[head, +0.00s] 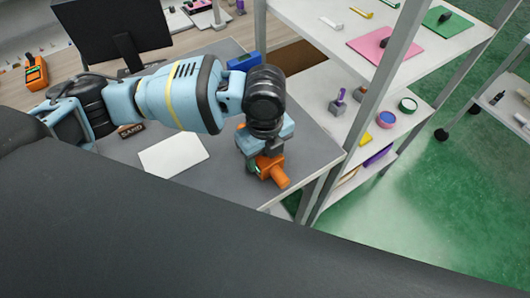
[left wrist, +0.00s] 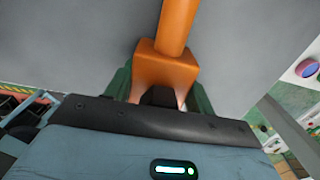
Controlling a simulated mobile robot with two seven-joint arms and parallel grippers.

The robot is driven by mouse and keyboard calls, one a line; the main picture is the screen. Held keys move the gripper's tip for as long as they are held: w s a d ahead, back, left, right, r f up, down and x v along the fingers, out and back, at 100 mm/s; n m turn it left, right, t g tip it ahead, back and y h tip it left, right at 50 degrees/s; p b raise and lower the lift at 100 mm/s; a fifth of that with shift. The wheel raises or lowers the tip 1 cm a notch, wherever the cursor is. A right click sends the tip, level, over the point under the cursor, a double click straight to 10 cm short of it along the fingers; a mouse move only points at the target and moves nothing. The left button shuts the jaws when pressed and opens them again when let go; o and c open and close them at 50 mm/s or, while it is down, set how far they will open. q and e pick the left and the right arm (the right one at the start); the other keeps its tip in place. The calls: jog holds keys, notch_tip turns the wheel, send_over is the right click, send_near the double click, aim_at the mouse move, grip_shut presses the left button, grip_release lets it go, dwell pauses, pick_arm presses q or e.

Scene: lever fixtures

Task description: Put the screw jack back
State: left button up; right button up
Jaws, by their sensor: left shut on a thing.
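The orange screw jack (head: 272,170) is at the right end of the grey table, below my left gripper (head: 262,160). In the left wrist view the orange screw jack (left wrist: 167,68) shows a block-like body with a round shaft pointing away from the gripper. My left gripper (left wrist: 160,90) is shut on the body, with green finger parts on either side of it. Whether the jack touches the table is hard to tell. My right gripper is not in view.
A white sheet (head: 173,155) lies on the grey table (head: 225,185) left of the gripper. A blue item (head: 244,61) lies behind. A shelf rack (head: 350,130) with several small items stands close on the right. A monitor (head: 112,35) is at the back left.

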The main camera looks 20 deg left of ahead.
pick_arm(q)
jog(key=shift+f, duration=0.1)
jog(key=o, duration=1.2)
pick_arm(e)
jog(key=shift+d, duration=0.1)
pick_arm(q)
jog(key=shift+o, duration=0.2)
notch_tip(320, 180, up, 11)
jog(key=shift+f+p, duration=0.1)
jog(key=shift+p, duration=0.5)
jog(key=shift+r, duration=0.75)
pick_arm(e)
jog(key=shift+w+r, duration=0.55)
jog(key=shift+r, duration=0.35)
